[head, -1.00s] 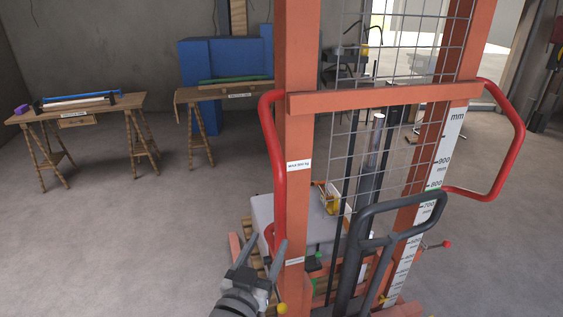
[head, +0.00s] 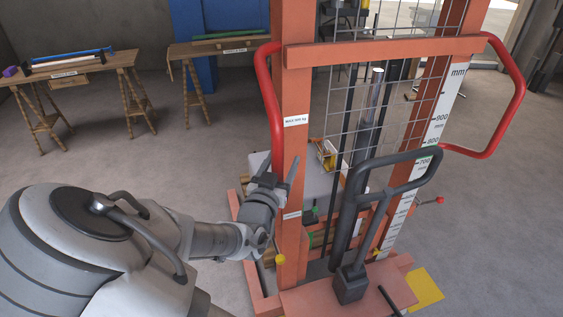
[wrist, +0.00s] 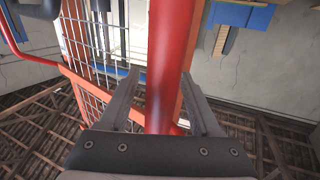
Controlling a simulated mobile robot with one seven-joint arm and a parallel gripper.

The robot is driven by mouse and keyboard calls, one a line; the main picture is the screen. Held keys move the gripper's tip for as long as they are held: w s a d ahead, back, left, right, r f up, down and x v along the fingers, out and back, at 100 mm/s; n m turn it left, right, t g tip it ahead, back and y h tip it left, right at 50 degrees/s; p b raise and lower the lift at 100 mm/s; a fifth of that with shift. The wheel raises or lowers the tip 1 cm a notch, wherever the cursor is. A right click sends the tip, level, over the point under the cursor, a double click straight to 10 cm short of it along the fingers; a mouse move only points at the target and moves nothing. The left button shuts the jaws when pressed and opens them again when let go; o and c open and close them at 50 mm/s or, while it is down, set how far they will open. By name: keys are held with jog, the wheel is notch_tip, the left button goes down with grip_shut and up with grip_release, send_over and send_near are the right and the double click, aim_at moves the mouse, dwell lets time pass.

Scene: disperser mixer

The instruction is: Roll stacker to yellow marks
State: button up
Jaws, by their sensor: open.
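The orange stacker (head: 292,180) stands upright in front of me, with a wire mesh guard, a red side handle on the left (head: 268,95), another on the right (head: 515,75), and a dark grey tiller (head: 415,165). A yellow floor mark (head: 427,288) shows at the lower right, beside the stacker's base. My gripper (head: 279,165) is open near the lower end of the left red handle. In the wrist view the red bar (wrist: 170,70) runs between my open fingers (wrist: 160,88). I cannot tell whether they touch it.
A grey load (head: 325,183) with a small yellow box (head: 327,154) sits behind the mast. Wooden trestle tables (head: 85,68) stand along the back left, with a blue block (head: 195,75) behind. Bare concrete floor (head: 160,165) lies clear to the left.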

grip_shut()
dwell(1.3)
